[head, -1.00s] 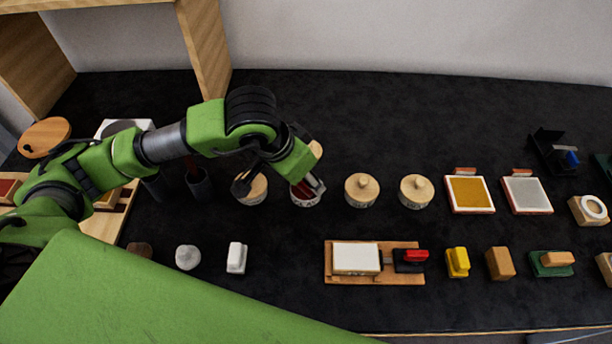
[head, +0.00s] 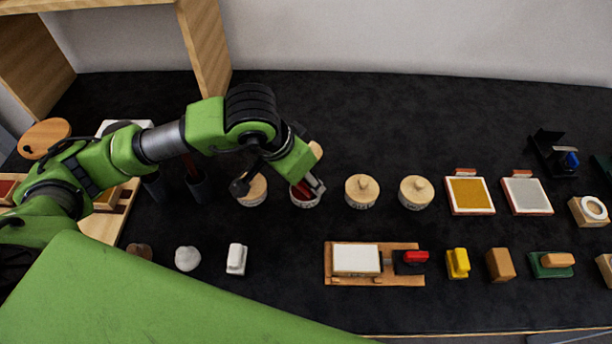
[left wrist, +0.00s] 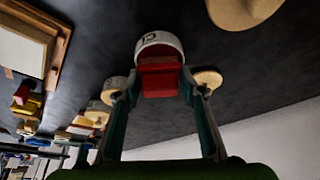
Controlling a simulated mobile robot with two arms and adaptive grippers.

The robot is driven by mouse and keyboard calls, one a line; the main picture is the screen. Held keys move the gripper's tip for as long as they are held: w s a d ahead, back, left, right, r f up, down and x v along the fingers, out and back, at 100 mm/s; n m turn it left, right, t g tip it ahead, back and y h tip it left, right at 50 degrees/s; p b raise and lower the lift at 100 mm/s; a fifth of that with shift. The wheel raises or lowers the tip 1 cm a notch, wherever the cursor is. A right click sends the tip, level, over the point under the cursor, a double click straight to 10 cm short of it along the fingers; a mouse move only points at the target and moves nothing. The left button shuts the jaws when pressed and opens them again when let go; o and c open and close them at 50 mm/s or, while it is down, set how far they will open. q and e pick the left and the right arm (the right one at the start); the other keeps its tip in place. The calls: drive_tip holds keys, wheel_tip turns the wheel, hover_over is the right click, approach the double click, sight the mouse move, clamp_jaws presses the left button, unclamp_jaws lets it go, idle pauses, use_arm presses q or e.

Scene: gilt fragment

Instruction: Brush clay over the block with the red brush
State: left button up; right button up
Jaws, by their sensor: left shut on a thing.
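My left gripper (head: 307,188) is over a small open pale pot (head: 304,203) in the middle row. In the left wrist view, its fingers (left wrist: 160,84) are shut on the red brush (left wrist: 159,82), whose red body lies between them. The brush's far end is at or in the mouth of the lettered pot (left wrist: 158,42); the bristles are hidden. The white block (head: 356,259) sits on a wooden board (head: 400,278) at the front, to the right of the pot. It also shows in the left wrist view (left wrist: 22,50). My right gripper is not in view.
Two lidded pots (head: 361,190) (head: 416,191) stand right of the open pot. A red-handled clamp (head: 411,260) is on the board beside the block. Dark cups (head: 199,184) stand left. Two framed pads (head: 470,194) (head: 527,194) are farther right. The strip between pots and board is clear.

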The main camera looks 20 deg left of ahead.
use_arm(q)
drive_tip(key=shift+r+p, duration=1)
drive_tip(key=shift+r, duration=2.25)
